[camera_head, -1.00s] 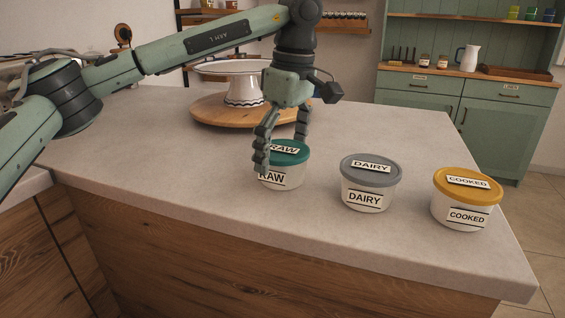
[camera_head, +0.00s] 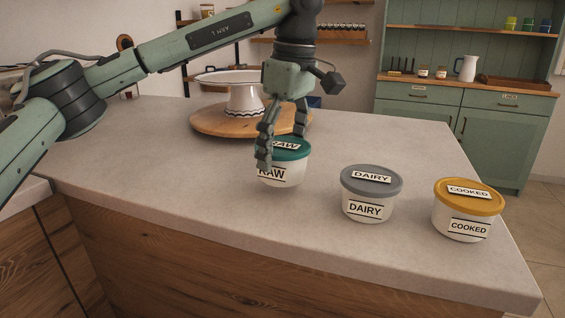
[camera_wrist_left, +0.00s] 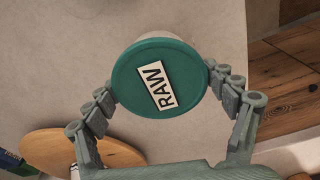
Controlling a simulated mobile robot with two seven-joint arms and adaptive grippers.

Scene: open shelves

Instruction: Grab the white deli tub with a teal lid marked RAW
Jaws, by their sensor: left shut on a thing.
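The white deli tub with a teal lid marked RAW (camera_head: 290,174) is at the left of a row of tubs, above the grey counter. My left gripper (camera_head: 283,150) comes down from above and is shut on it, one finger on each side of the lid rim. The near finger covers part of the tub's left side. In the left wrist view the teal lid (camera_wrist_left: 150,55) with its RAW label sits between the two fingers of my left gripper (camera_wrist_left: 160,82). The tub looks roughly upright and slightly raised off the counter. My right gripper is not in view.
A grey-lidded DAIRY tub (camera_head: 371,194) and a yellow-lidded COOKED tub (camera_head: 468,211) stand to the right. A round wooden board (camera_head: 215,124) with a white cake stand (camera_head: 245,98) is behind. The counter (camera_head: 160,180) is clear at front left.

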